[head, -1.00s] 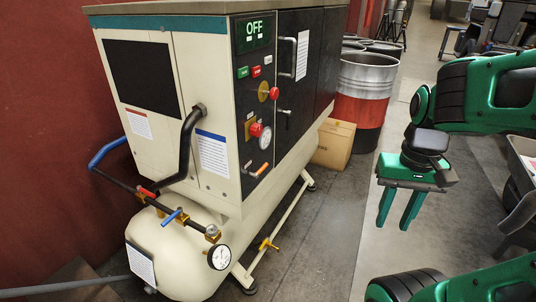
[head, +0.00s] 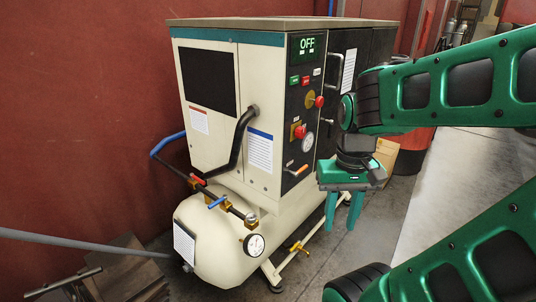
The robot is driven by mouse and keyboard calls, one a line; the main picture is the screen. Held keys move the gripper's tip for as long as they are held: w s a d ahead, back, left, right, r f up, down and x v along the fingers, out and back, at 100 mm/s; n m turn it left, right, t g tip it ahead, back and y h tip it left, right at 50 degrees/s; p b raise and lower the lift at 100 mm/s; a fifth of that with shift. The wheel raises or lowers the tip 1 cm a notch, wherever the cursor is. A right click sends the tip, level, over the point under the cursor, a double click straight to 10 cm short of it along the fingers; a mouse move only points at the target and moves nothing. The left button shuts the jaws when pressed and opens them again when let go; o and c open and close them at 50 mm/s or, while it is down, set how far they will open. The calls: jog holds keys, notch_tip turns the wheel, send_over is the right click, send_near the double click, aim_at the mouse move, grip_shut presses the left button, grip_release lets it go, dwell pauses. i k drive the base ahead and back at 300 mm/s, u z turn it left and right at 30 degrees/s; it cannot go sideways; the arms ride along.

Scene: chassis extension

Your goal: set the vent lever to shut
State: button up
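The cream compressor (head: 260,150) stands against the red wall, its display reading OFF. Several small levers show and I cannot tell which is the vent lever. An orange-handled lever (head: 297,171) is low on the dark panel. A blue lever (head: 217,202) and a red lever (head: 197,182) are on the pipe above the tank. A yellow valve (head: 299,247) is below the tank. My gripper (head: 343,210) points down with its two green fingers apart and empty. In the picture it is right of the orange-handled lever, not touching any lever.
A blue-ended hose (head: 168,142) bends out at the left. A cardboard box (head: 386,155) stands behind my gripper. Grey floor (head: 385,225) is clear to the right of the compressor.

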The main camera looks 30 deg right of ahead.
aim_at(295, 173)
jog(key=u, duration=0.65)
jog(key=k, duration=1.5)
jog(key=z, duration=1.1)
jog(key=i, duration=1.15)
jog(key=u, duration=0.25)
